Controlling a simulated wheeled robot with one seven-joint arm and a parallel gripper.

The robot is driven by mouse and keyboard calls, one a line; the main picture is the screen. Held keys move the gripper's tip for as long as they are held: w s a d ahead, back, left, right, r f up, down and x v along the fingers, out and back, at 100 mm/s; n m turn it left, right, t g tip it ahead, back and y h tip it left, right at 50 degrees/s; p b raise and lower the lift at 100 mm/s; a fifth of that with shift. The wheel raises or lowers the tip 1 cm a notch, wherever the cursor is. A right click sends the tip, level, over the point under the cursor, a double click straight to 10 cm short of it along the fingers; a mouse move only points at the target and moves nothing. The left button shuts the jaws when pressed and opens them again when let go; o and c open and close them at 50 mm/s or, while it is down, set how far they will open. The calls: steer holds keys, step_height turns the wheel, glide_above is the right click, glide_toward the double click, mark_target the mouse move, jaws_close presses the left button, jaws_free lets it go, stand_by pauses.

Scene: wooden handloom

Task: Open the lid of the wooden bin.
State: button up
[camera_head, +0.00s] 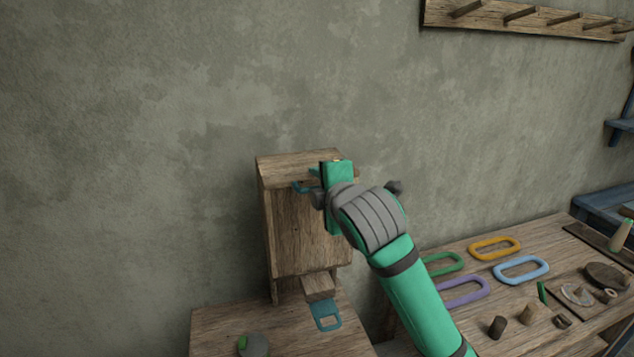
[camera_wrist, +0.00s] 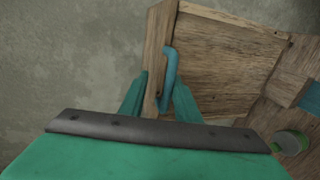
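The wooden bin (camera_head: 300,235) stands against the wall, left of my arm. Its lid (camera_head: 283,166) lies flat on top, shut. A blue handle (camera_head: 303,188) sits at the lid's front edge, partly hidden by my gripper (camera_head: 318,178) in the head view. In the wrist view the handle (camera_wrist: 171,65) and the lid's edge (camera_wrist: 154,70) lie between the two green fingers of my gripper (camera_wrist: 160,92). One finger is on the lid side and one on the handle side. The fingers stand apart. I cannot tell whether they touch the handle.
A round grey thing with green (camera_head: 253,344) lies in front. At right, a bench (camera_head: 440,310) holds several coloured rings and wooden pieces. A peg rack (camera_head: 520,18) hangs above.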

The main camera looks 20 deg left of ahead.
steer(key=shift+s, duration=0.1)
steer(key=shift+s+d+r, duration=0.2)
steer(key=shift+s+d, duration=0.1)
steer(key=shift+s, duration=0.35)
steer(key=v, duration=1.1)
steer(key=shift+f, duration=0.3)
stand_by(0.4)
steer(key=shift+f, duration=0.1)
